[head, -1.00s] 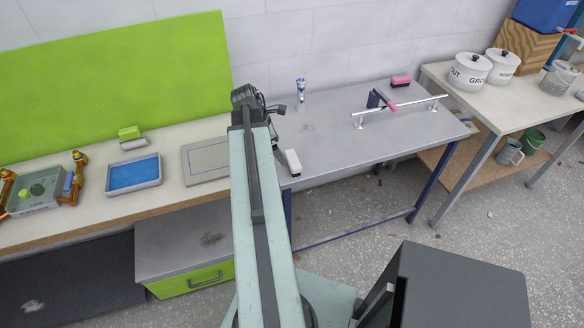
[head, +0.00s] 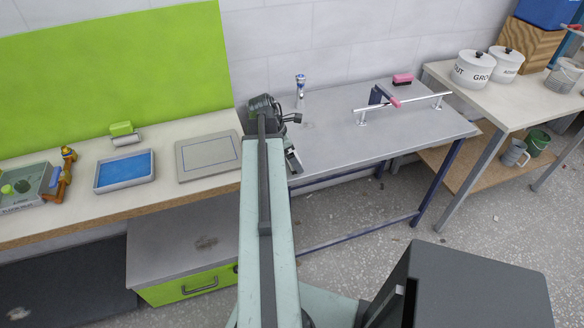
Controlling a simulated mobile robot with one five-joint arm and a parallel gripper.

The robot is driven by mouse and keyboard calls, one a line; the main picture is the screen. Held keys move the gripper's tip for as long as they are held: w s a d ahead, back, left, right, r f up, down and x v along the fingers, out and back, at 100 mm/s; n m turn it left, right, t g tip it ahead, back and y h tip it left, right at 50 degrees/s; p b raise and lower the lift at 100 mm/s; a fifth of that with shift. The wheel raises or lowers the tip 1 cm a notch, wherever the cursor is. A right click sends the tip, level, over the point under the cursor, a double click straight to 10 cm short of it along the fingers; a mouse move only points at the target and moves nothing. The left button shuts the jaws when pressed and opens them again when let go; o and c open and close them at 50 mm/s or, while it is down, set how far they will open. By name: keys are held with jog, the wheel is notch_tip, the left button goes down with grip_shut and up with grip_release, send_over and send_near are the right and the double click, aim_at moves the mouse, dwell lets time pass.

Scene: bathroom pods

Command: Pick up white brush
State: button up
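My gripper (head: 292,119) is at the far end of my arm, dark and small, above the left end of the metal table. It appears just beyond the brush in the picture. I cannot tell its height, whether its fingers are open, or whether it touches anything.
The metal table (head: 345,140) holds a rail (head: 405,103), a pink brush (head: 402,79) and a blue-and-white tube (head: 300,84). On the left counter are a flat grey board (head: 208,156), a blue tray (head: 124,170) and a green block (head: 121,128). White canisters (head: 474,68) stand at right.

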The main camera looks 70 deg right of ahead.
jog(key=c, duration=1.2)
notch_tip(320, 180, up, 10)
jog(key=p, duration=1)
jog(key=shift+r+p, duration=0.2)
jog(key=shift+p, duration=0.15)
jog(key=shift+f, duration=0.1)
jog(key=o, duration=0.8)
jog(key=c, duration=0.4)
